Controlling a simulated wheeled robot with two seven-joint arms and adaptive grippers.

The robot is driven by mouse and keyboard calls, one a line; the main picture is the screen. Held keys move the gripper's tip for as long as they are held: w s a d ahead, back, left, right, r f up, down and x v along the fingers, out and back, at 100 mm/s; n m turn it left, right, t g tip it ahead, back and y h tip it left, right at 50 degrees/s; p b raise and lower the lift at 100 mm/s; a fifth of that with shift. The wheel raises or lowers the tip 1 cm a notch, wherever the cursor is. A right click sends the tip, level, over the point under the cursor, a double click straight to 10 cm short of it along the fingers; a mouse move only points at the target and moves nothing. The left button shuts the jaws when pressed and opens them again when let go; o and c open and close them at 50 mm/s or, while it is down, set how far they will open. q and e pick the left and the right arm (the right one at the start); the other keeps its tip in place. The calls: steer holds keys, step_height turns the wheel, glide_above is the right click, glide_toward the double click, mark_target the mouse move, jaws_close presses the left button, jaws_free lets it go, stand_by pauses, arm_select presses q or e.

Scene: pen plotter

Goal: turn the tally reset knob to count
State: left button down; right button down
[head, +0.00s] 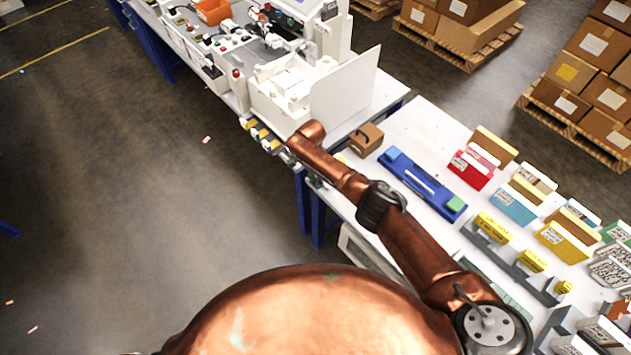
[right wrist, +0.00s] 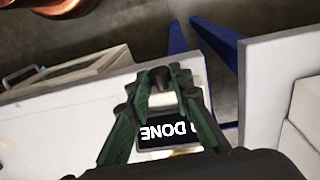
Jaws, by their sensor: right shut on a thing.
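My right gripper (right wrist: 160,92) has its green-sided fingers closed around a small pale piece (right wrist: 162,99), which looks like the tally reset knob. The fingers hide most of it, so its pointer setting cannot be read. A black label (right wrist: 172,133) with white letters, of which "DONE" is legible, lies just beside the fingertips and is partly covered by them. In the head view my copper right arm reaches to the table edge and its gripper (head: 286,153) is small and partly hidden. My left gripper is not in view.
Small coloured blocks (head: 259,132) line the table edge near the gripper. A white machine with an upright panel (head: 345,88) stands behind it. A brown box (head: 366,139) and a blue tray (head: 421,184) lie to the right. Open floor lies to the left.

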steer(key=shift+a+f, duration=0.1)
steer(key=shift+f, duration=0.05)
steer(key=shift+s+f, duration=0.1)
steer(key=c, duration=2)
jaws_free()
steer(key=shift+f, duration=0.15)
steer(key=r, duration=0.8)
steer(key=w+r, duration=0.1)
steer(key=r, duration=0.3)
steer(key=shift+w+a, duration=0.1)
steer(key=shift+a, duration=0.25)
